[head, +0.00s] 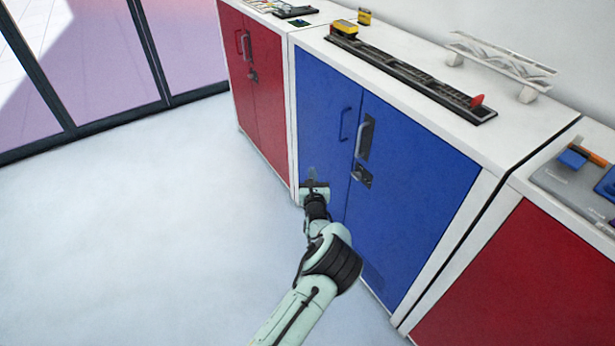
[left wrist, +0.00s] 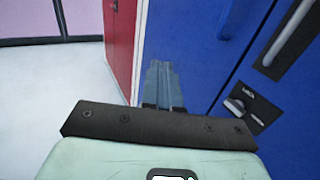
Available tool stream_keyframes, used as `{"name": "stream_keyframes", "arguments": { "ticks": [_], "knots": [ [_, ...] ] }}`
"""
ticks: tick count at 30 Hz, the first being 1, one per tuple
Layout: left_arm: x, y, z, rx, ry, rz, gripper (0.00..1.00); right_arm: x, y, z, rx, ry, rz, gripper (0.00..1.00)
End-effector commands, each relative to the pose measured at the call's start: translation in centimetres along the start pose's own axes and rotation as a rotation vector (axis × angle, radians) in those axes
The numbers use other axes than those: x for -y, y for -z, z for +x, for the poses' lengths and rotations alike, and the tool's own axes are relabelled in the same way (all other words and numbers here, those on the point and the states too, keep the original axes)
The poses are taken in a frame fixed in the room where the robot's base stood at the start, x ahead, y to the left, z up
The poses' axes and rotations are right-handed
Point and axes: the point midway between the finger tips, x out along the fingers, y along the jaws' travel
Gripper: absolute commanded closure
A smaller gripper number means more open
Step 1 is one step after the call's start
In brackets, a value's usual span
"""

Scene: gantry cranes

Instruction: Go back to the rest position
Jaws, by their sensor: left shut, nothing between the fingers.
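My left arm reaches in from the bottom of the head view. My left gripper (head: 311,174) is shut and empty, in front of the lower left part of the blue cabinet (head: 325,100). In the left wrist view its fingers (left wrist: 163,84) lie together, with the blue door (left wrist: 190,40) behind them. Whether the fingertips touch the door I cannot tell. Both blue doors look closed. My right gripper is not in view.
A red cabinet (head: 262,95) stands to the left and another red one (head: 520,285) to the right. On the blue cabinet's top lie a black track (head: 410,75) with a yellow block (head: 344,28) and a white bridge (head: 505,62). The floor (head: 130,220) at left is clear.

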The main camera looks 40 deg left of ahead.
Motion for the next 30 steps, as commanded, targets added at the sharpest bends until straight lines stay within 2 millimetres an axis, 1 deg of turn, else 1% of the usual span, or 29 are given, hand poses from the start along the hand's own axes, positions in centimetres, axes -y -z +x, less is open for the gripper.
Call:
{"name": "stream_keyframes", "arguments": {
  "ticks": [2, 6, 14, 17, 20, 21, 23, 24, 26, 27, 29, 30],
  "knots": [
    [-0.8, 0.0, -0.5, -0.001, -0.002, -0.001, 1.00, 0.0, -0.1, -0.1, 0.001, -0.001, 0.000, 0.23],
    [-1.4, 0.0, -0.9, -0.001, 0.000, -0.001, 1.00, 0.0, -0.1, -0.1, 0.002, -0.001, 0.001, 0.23],
    [-1.6, 0.1, -1.0, -0.004, -0.003, -0.003, 1.00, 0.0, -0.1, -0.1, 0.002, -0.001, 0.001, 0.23],
    [-3.0, 1.4, -1.4, -0.043, -0.052, -0.028, 1.00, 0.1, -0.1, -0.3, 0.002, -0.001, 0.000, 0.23],
    [-6.2, 4.4, -2.9, -0.141, -0.175, -0.093, 1.00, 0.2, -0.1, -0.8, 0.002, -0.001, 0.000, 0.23],
    [-7.8, 6.1, -3.9, -0.196, -0.242, -0.131, 1.00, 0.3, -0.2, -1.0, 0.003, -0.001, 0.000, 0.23],
    [-10.4, 9.0, -6.2, -0.288, -0.358, -0.196, 1.00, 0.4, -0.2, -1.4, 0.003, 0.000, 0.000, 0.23],
    [-11.9, 11.0, -8.0, -0.353, -0.437, -0.244, 1.00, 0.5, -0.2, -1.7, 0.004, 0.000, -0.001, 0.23],
    [-13.9, 13.8, -11.1, -0.448, -0.559, -0.316, 1.00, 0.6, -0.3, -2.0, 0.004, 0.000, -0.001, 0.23],
    [-14.9, 15.6, -13.4, -0.511, -0.638, -0.365, 1.00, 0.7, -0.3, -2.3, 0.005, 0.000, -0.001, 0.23],
    [-16.0, 18.1, -17.2, -0.603, -0.759, -0.444, 1.00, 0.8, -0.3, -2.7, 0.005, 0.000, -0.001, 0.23],
    [-16.5, 19.5, -19.9, -0.663, -0.842, -0.499, 1.00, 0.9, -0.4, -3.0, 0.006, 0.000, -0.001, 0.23]
  ]
}}
